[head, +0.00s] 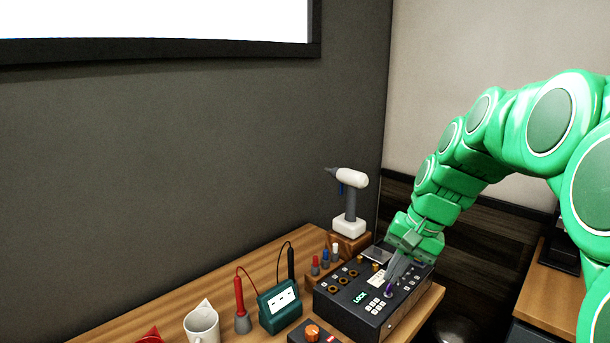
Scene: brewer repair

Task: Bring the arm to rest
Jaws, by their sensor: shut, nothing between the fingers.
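My green arm (455,170) reaches in from the right and bends down to the table. My gripper (391,284) is shut, with its fingertips close over the top of a black control box (345,308), by a small purple part (388,293). I cannot tell whether the fingertips touch it. The box has a lit green display (360,297), several brass rings and rows of small keys.
A wooden table (170,310) holds a white mug (201,325), a green meter (279,306) with red and black probes, and a box with an orange knob (312,332). A white and grey power tool (350,200) stands behind the control box. Walls close off the back.

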